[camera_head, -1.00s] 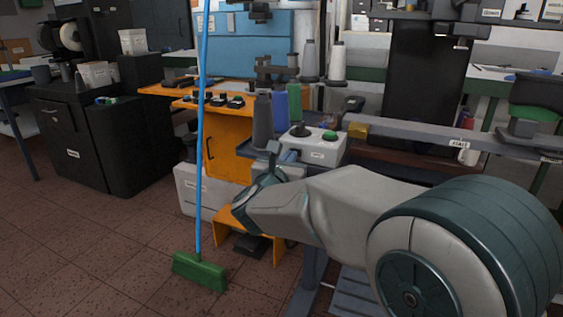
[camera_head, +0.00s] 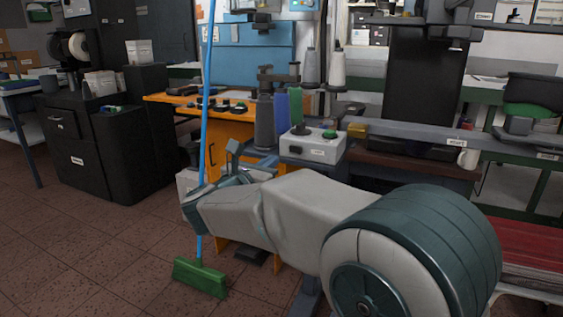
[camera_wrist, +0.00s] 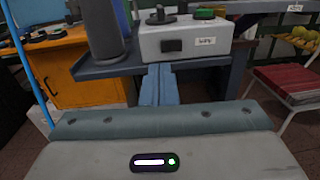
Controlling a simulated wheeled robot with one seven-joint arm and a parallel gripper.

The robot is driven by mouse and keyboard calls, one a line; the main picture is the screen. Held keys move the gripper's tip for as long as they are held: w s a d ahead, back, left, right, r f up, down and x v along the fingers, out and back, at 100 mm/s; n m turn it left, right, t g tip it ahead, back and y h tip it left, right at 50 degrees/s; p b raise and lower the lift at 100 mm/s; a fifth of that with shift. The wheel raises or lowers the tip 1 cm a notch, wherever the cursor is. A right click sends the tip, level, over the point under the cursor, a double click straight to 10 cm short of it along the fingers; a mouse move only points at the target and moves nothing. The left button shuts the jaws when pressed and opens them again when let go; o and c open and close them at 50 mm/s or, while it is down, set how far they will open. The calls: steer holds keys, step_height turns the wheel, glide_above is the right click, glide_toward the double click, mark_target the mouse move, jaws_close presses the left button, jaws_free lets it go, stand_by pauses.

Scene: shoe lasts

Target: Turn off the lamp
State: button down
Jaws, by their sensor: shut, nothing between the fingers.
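I cannot make out a lamp for certain in either view. A light grey control box (camera_head: 312,148) with a black knob and a green button (camera_head: 330,134) stands on the bench in the middle. The box also shows in the wrist view (camera_wrist: 186,42), at the top, with a dark switch (camera_wrist: 172,45) on its front. My gripper (camera_head: 233,147) is blue-grey, shut and empty, to the left of the box. In the wrist view my gripper (camera_wrist: 157,68) points toward the box, with its tips just below the box's front in the picture. I cannot tell whether they touch the bench.
A broom (camera_head: 204,110) with a green head stands upright left of my arm. Thread cones (camera_head: 337,68) stand behind the control box, and a dark cone (camera_head: 265,122) is beside it. An orange cabinet (camera_head: 225,130) is behind. Floor is clear at lower left.

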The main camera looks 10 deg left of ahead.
steer(key=v, duration=0.7)
steer(key=shift+a+p, duration=0.3)
steer(key=shift+p, duration=0.05)
steer(key=w+d+r+n+g+y+p, duration=0.15)
steer(key=d+r+n+y+p, duration=0.3)
steer(key=r+n+p, duration=0.5)
steer(key=w+d+r+n+y+p, duration=0.25)
steer(key=r+n+y+p, duration=0.3)
steer(key=n, duration=0.65)
steer(key=s+d+f+n+g+h+p, duration=0.2)
steer(key=s+d+n+g+p, duration=1)
steer(key=s+d, duration=1.2)
steer(key=n+h+p, duration=0.2)
steer(key=n+p, duration=0.2)
steer(key=n, duration=0.2)
steer(key=shift+s+g, duration=0.35)
steer(key=shift+s, duration=0.05)
